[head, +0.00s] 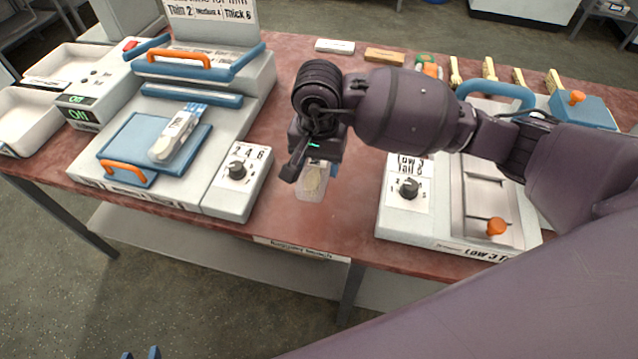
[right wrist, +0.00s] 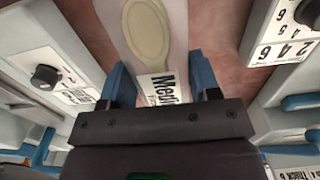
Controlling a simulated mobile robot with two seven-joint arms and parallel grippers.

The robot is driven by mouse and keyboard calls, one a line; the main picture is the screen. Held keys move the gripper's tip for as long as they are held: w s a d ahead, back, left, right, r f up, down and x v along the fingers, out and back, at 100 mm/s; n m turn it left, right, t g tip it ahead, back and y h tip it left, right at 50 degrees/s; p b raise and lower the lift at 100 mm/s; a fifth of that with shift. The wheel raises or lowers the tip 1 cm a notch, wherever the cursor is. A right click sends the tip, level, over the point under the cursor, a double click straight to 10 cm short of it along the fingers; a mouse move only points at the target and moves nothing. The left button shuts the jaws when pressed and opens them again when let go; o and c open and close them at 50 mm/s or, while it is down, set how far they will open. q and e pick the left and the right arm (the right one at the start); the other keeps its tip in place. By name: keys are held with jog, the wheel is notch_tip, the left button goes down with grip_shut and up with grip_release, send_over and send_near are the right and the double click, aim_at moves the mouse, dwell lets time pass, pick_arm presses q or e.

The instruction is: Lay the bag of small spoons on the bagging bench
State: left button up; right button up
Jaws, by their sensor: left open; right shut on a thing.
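My right gripper (head: 314,170) is shut on a clear bag (head: 311,187) with a pale wooden spoon in it, above the red top of the bagging bench (head: 325,228). In the right wrist view the bag (right wrist: 150,25) hangs past the blue fingers, and its white label, partly hidden, begins "Med". I cannot tell whether the bag touches the bench. Another clear bag (head: 175,135) with a white label lies on the blue plate of the left machine. My left gripper (head: 141,353) shows only its blue fingertips at the bottom edge, open, away from the bench.
The left machine (head: 215,110) has a dial box (head: 236,185); the right machine (head: 402,222) has a dial and an orange knob. Bare red bench lies between them. White trays (head: 25,118) stand far left. Several wooden spoons (head: 489,68) lie at the back right.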

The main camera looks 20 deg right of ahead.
notch_tip(320, 180, down, 3)
jog(key=shift+f, duration=0.65)
jog(key=shift+f+b, duration=0.45)
jog(key=shift+f, duration=1.4)
jog(key=shift+f, duration=0.15)
jog(key=o, duration=0.9)
